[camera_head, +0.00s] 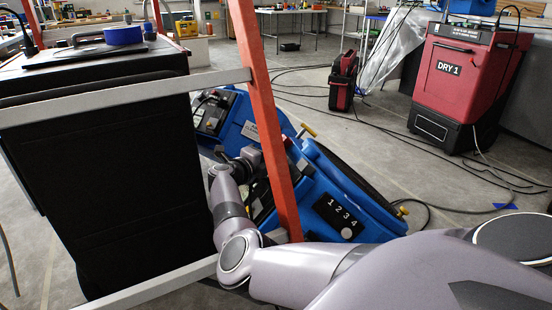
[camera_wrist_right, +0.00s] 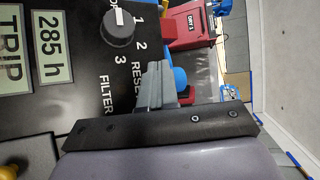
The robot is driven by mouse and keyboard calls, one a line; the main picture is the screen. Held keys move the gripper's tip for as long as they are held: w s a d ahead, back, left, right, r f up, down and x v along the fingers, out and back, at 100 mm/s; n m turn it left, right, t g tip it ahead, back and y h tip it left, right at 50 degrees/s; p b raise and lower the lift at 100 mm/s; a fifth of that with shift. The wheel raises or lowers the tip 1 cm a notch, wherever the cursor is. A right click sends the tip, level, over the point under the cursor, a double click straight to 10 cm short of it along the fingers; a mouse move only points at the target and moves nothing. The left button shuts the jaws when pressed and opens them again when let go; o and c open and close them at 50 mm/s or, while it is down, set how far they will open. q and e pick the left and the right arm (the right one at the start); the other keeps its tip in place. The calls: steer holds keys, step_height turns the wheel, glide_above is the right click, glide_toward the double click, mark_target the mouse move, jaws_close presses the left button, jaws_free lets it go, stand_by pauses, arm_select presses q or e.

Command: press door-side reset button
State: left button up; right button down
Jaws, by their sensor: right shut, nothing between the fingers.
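In the right wrist view a black control panel (camera_wrist_right: 90,85) fills the left side, with a knob (camera_wrist_right: 117,28), the numbers 1 2 3, "FILTER" and a partly covered "RESET" label (camera_wrist_right: 137,80). A blue rounded button-like part (camera_wrist_right: 181,80) shows just right of my right gripper (camera_wrist_right: 153,72), partly hidden by it. The gripper's grey fingers are shut and empty, close to the label; I cannot tell if they touch the blue part. My left gripper is not in view.
The orange post (camera_head: 265,120) and grey rails (camera_head: 120,100) stand close around my right arm. A black case (camera_head: 110,180) fills the left. A red dryer marked DRY 1 (camera_head: 460,80) stands at back right. Cables (camera_head: 400,140) cross the floor.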

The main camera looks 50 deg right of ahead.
steer(key=shift+s+d+f, duration=0.1)
stand_by(0.3)
steer(key=shift+w+a+r, duration=0.3)
steer(key=shift+a+r, duration=0.2)
steer(key=shift+r, duration=0.1)
steer(key=shift+a, duration=0.1)
steer(key=shift+r, duration=0.1)
steer(key=a+r, duration=0.1)
steer(key=w+a+r, duration=0.1)
steer(key=a+r+p, duration=0.1)
steer(key=shift+w+a+r, duration=0.15)
steer(key=shift+w+a, duration=0.05)
steer(key=shift+w, duration=0.2)
stand_by(0.8)
